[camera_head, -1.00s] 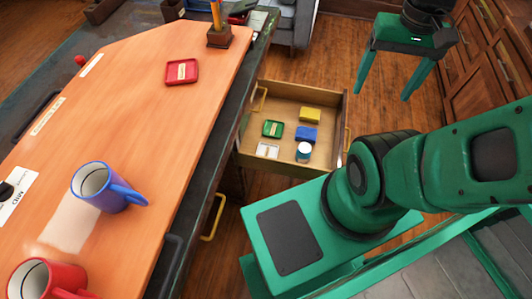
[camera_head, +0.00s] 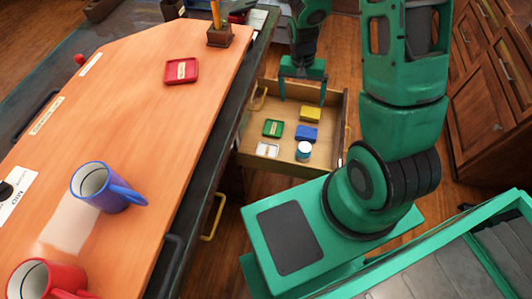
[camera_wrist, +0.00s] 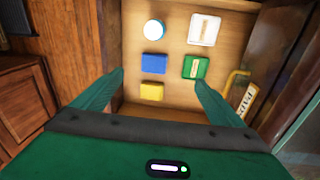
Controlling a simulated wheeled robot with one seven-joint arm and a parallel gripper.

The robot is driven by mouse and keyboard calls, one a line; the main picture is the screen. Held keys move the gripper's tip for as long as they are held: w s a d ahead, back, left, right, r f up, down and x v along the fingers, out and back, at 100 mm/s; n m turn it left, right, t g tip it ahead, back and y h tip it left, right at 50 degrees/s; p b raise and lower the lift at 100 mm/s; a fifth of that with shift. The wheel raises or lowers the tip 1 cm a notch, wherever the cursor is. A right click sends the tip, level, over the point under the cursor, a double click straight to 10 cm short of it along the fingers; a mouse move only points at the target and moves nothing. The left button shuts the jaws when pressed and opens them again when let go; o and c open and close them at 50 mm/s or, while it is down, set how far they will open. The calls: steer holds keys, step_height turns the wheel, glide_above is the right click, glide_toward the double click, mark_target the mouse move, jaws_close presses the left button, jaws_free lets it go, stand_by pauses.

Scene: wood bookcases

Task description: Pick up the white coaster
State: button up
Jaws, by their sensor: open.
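The white coaster (camera_head: 267,150) lies flat in the open drawer (camera_head: 250,164), at its near left corner in the head view. In the wrist view the white coaster (camera_wrist: 204,29) is at the upper right, just above a green coaster (camera_wrist: 196,67). The green coaster also shows in the head view (camera_head: 273,128). My gripper (camera_head: 303,93) is open and empty above the far end of the drawer. In the wrist view its fingers (camera_wrist: 158,78) are spread wide, with the white coaster beyond the right fingertip. Nothing hides the coaster.
The drawer also holds a yellow block (camera_head: 310,114), a blue block (camera_head: 306,133) and a round white-topped jar (camera_head: 304,150). The desktop (camera_head: 150,120) beside it carries a red coaster (camera_head: 181,71), a blue mug (camera_head: 100,188) and a red mug (camera_head: 45,278). Drawer walls surround the items.

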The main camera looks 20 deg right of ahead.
steer(key=y, duration=0.1)
glide_above(268, 150)
steer(key=d, duration=0.4)
step_height(268, 150, down, 15)
steer(key=a+f, duration=0.4)
steer(key=shift+w+f, duration=0.1)
steer(key=shift+w, duration=0.05)
steer(key=shift+a+f+n, duration=0.2)
steer(key=shift+f+n, duration=0.1)
steer(key=shift+d+f, duration=0.15)
steer(key=shift+f, duration=3.15)
steer(key=c, duration=1.2)
